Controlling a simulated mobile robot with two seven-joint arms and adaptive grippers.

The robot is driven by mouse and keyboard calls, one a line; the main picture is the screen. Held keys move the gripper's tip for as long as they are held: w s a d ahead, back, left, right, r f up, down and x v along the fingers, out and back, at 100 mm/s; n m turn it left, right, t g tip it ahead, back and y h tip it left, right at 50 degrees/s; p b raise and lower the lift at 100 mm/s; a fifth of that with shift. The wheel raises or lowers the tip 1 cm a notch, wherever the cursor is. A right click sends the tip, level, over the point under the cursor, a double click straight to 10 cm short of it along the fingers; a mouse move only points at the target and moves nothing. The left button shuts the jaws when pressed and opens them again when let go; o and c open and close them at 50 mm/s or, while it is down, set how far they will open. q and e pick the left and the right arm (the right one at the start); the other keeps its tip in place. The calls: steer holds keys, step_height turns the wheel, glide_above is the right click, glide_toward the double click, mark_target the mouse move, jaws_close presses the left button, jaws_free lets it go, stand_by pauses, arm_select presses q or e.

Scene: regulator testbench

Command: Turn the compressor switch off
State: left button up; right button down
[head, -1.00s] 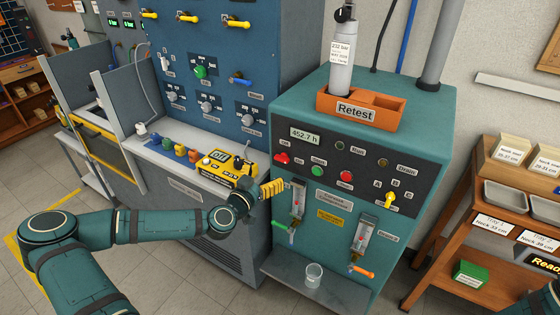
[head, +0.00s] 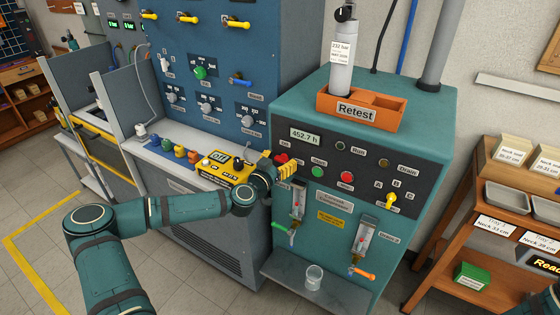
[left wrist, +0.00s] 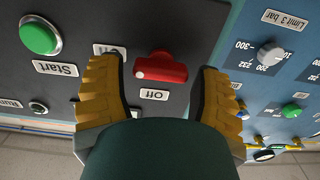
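The red compressor switch (head: 281,158) is on the dark panel of the teal compressor cabinet (head: 420,130). In the left wrist view the red switch (left wrist: 160,70) has a white dot at its left end, on the side of the partly hidden On label (left wrist: 108,50). The Off label (left wrist: 153,95) shows upside down just below the knob. My left gripper (head: 287,168) is in front of the panel at the switch. In the left wrist view its fingers (left wrist: 157,72) are open on either side of the knob, with gaps visible. My right gripper is out of view.
A green Start button (left wrist: 40,38) is close beside the switch. A red button (head: 346,176) and a yellow selector (head: 390,199) are farther right on the panel. Flow gauges (head: 298,203) hang below. A glass (head: 314,275) stands on the lower shelf.

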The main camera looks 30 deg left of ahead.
arm_select(q)
steer(key=c, duration=0.6)
steer(key=shift+c, duration=0.2)
steer(key=shift+n, duration=0.3)
steer(key=n+b, duration=0.1)
steer(key=n, duration=0.2)
steer(key=shift+a+n, duration=0.1)
steer(key=shift+n, duration=0.2)
steer(key=n, duration=0.4)
steer(key=shift+a+f+b, duration=0.1)
steer(key=shift+b, duration=0.3)
steer(key=n, duration=0.5)
steer(key=shift+f+b, duration=0.1)
steer(key=shift+b, duration=0.2)
steer(key=n, duration=0.4)
steer(key=shift+n, duration=0.3)
steer(key=o, duration=1.2)
